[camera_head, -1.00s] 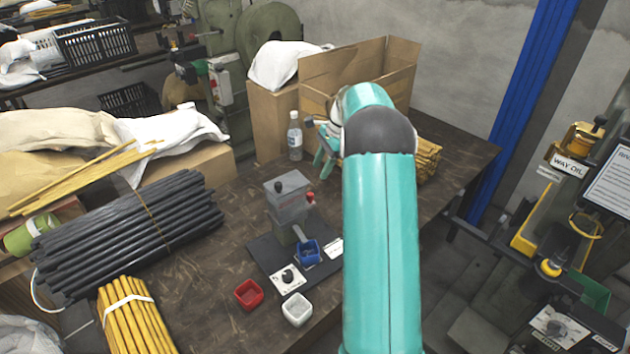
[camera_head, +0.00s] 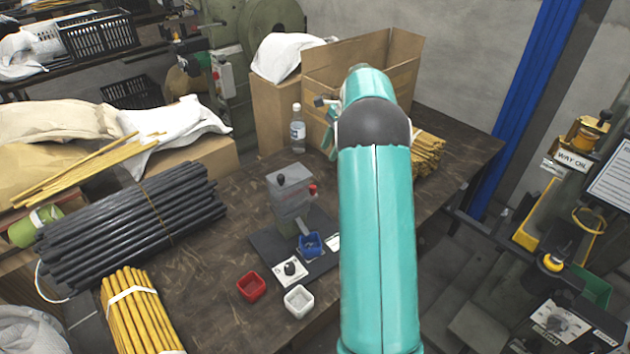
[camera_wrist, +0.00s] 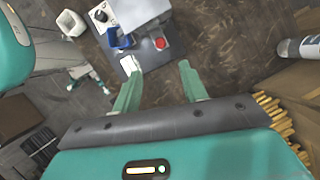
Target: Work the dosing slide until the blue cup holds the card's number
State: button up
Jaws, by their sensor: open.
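The grey dosing device (camera_head: 290,205) stands on a dark base plate on the table, with a black knob on top and a red knob (camera_head: 313,189) on its side. The red knob also shows in the wrist view (camera_wrist: 161,43). The blue cup (camera_head: 311,246) sits under the spout; its contents are too small to tell. A white card (camera_wrist: 130,64) lies beside the blue cup, its number unreadable. My gripper (camera_wrist: 158,70) is open and empty, its fingers pointing toward the device and apart from it. In the head view my arm partly hides the gripper.
A red cup (camera_head: 251,286) and a white cup (camera_head: 298,301) stand in front. A white plate with a black dial (camera_head: 290,270) lies by the device. A bottle (camera_head: 298,132), an open cardboard box (camera_head: 345,70) and yellow rods (camera_head: 427,150) are behind. Black rods (camera_head: 130,225) lie left.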

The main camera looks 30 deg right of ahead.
aim_at(313, 187)
jog(key=x, duration=1.3)
jog(key=shift+a+f, duration=0.2)
jog(key=shift+f, duration=0.15)
jog(key=shift+c, duration=0.4)
